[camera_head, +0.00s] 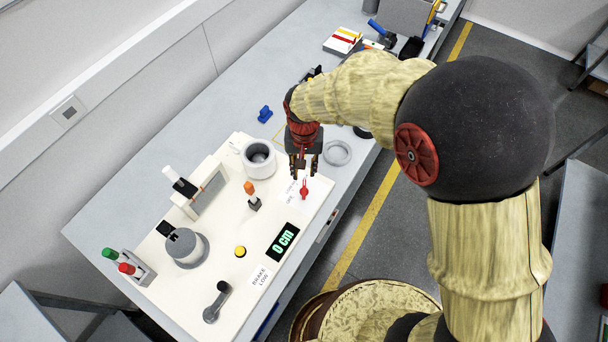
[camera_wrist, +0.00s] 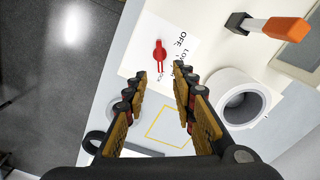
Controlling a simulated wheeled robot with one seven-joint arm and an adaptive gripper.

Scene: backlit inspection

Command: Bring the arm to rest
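My arm reaches over the grey workbench (camera_head: 95,232) from the right. My gripper (camera_head: 303,172) hangs near the right edge of the white panel (camera_head: 215,300), by a small red switch (camera_head: 304,190). In the wrist view my gripper (camera_wrist: 160,78) has its two fingers spread apart with nothing between the tips. The red switch (camera_wrist: 159,55) shows just beyond the fingertips, on a white label with "OFF" and "LOCK" lettering. I cannot tell the exact gap between the fingers and the switch.
The panel carries a white cup-like cylinder (camera_head: 259,160), an orange-handled lever (camera_head: 251,193), a yellow button (camera_head: 240,251), a "0 cm" display (camera_head: 283,243) and a black-knobbed crank (camera_head: 217,300). A grey ring (camera_head: 337,153) and blue part (camera_head: 265,114) lie behind. Floor is open to the right.

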